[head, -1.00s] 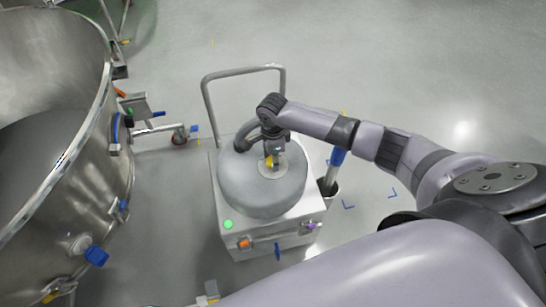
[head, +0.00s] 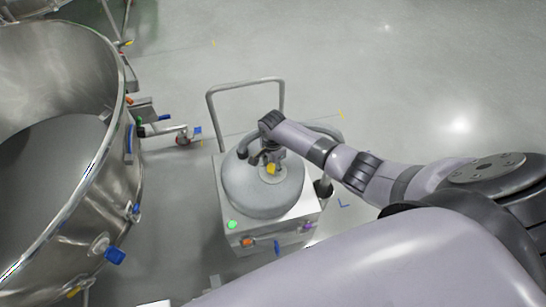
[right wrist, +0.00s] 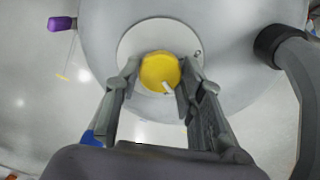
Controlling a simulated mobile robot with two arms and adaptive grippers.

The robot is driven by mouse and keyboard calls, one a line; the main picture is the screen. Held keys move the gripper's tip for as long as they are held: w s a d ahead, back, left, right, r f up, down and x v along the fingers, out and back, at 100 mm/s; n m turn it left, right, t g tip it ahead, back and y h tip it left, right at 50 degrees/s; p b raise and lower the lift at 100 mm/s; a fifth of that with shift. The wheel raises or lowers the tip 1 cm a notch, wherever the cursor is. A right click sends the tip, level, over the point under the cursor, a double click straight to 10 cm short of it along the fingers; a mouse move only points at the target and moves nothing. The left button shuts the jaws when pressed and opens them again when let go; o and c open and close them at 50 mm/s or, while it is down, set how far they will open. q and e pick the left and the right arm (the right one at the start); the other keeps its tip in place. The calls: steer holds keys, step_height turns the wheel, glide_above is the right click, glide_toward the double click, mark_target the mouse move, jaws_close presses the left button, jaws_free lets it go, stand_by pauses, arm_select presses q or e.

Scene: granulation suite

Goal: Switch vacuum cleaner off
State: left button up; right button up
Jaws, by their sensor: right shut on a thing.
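The vacuum cleaner (head: 240,192) is a grey dome on a pale box-shaped cart in the middle of the head view. A yellow knob (right wrist: 158,70) with a small white mark sits on a round pale plate (right wrist: 128,45) on top of the dome. The knob also shows in the head view (head: 271,169). My right gripper (right wrist: 160,82) has a finger on each side of the knob and is shut on it. A green light (head: 232,225) glows on the cart's front edge. My left gripper is not in view.
A large steel vessel (head: 118,170) with blue-handled fittings stands on the left. The cart's push handle (head: 245,84) rises behind the dome. A grey hose (right wrist: 295,65) shows beside the dome. Open floor (head: 400,60) lies at the upper right.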

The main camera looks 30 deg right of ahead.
mark_target(273, 167)
steer(key=shift+a+r+n+p, duration=0.15)
steer(key=shift+n+p, duration=0.35)
steer(key=shift+n, duration=0.4)
steer(key=n+p, duration=0.1)
steer(key=n, duration=0.3)
steer(key=shift+n, duration=0.3)
steer(key=n, duration=0.3)
steer(key=shift+n, duration=0.3)
arm_select(q)
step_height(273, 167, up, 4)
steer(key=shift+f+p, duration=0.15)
steer(key=shift+p, duration=0.25)
arm_select(e)
steer(key=n, duration=0.4)
steer(key=shift+n, duration=0.3)
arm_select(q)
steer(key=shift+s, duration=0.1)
arm_select(e)
steer(key=o, duration=1.1)
steer(key=shift+o, duration=0.2)
step_height(273, 167, up, 12)
